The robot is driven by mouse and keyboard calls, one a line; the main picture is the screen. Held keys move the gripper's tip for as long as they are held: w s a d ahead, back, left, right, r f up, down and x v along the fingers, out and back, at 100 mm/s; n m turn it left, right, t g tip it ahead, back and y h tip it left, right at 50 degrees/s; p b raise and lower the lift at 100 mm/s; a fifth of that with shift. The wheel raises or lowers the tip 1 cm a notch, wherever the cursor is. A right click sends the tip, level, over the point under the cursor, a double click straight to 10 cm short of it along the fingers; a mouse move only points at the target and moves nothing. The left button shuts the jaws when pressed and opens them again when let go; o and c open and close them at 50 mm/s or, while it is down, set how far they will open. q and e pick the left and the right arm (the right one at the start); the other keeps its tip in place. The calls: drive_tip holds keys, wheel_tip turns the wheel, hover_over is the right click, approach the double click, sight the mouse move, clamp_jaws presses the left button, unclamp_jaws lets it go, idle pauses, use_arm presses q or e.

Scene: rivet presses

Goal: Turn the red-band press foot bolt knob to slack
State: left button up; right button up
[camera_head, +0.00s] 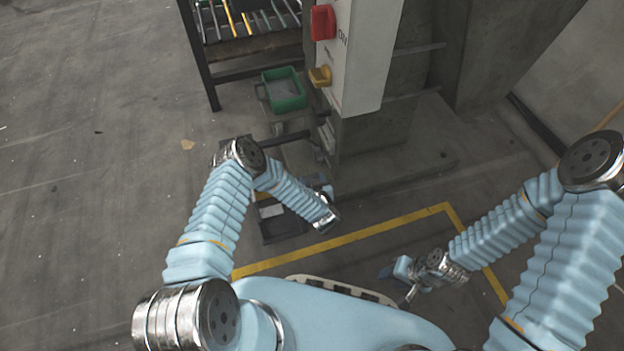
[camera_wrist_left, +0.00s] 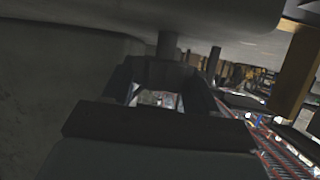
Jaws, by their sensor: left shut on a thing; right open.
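In the left wrist view, a dark vertical bolt (camera_wrist_left: 168,44) comes down from the underside of a grey machine part (camera_wrist_left: 120,12). The fingers of my left gripper (camera_wrist_left: 164,78) are shut around its lower end. That end, likely the knob, is dark and mostly hidden between the fingers. In the head view, my left forearm reaches low to the foot of a grey machine (camera_head: 385,135), and the fingers cannot be made out there. My right gripper (camera_head: 408,292) is open and empty over the floor at the lower right, far from the machine. No red band shows in either view.
A yellow line (camera_head: 370,231) marks the floor.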

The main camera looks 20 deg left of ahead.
use_arm(q)
drive_tip(key=shift+n+g+y, duration=0.4)
drive_tip(key=shift+n+y, duration=0.3)
drive_tip(key=o, duration=1)
drive_tip(key=shift+c, duration=0.2)
drive_tip(key=p+v, duration=0.3)
drive_tip(key=v, duration=1)
drive_tip(key=shift+d+r, duration=0.2)
drive_tip(key=shift+d, duration=0.15)
drive_tip(key=shift+s, duration=0.1)
